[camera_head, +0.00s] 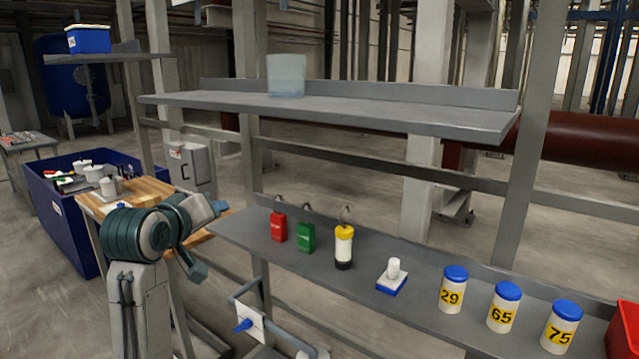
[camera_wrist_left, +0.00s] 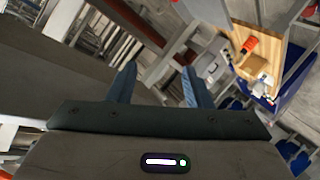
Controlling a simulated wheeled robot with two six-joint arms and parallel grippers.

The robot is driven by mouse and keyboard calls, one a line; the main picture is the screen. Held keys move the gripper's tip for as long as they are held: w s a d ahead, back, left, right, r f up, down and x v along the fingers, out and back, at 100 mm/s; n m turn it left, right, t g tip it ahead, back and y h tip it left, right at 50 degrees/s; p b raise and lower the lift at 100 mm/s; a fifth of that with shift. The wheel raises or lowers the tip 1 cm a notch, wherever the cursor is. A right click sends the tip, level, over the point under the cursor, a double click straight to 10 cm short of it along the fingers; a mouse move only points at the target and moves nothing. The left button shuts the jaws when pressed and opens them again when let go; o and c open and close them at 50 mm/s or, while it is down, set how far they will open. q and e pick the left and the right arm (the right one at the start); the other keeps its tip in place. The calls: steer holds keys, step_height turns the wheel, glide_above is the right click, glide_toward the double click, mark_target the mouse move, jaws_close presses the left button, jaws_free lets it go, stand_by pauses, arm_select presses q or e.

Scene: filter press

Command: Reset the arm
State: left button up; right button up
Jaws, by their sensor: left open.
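My left arm (camera_head: 150,236) rises in the lower left of the head view, bent at its teal joint. Its far end reaches right, close to the left end of the lower grey shelf. In the left wrist view my left gripper (camera_wrist_left: 157,85) shows two blue fingers spread apart with nothing between them. The fingers point into open space, tilted relative to the shelves. My right arm and gripper are not in view.
An upper shelf (camera_head: 340,113) holds a translucent container (camera_head: 286,75). A wooden table (camera_head: 150,188) and blue bin (camera_head: 58,220) stand left.

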arm_select(q)
steer(key=s+a+f+m+g+y, duration=0.1)
steer(key=s+f+g, duration=0.1)
steer(key=s+f, duration=0.5)
steer(key=s+a+f+g, duration=0.1)
steer(key=s+f, duration=0.1)
steer(key=f, duration=1)
steer(key=s+a+f+m+g+y, duration=0.1)
steer(key=s+f+g, duration=0.1)
steer(key=s+f, duration=0.5)
steer(key=s+a+f+m+g, duration=0.1)
steer(key=s+f+g, duration=0.1)
steer(key=s+f, duration=0.5)
steer(key=s+a+f+m+g+y, duration=0.15)
steer(key=s+f, duration=0.25)
steer(key=s, duration=0.6)
steer(key=s+f+m+g, duration=0.2)
steer(key=s+f, duration=0.4)
steer(key=s, duration=0.2)
steer(key=a+f+g, duration=0.1)
steer(key=a+f, duration=0.2)
steer(key=f, duration=2.6)
steer(key=s+a+f+n+g, duration=0.1)
steer(key=s+f, duration=1.7)
steer(key=f, duration=0.2)
steer(key=shift+a, duration=0.15)
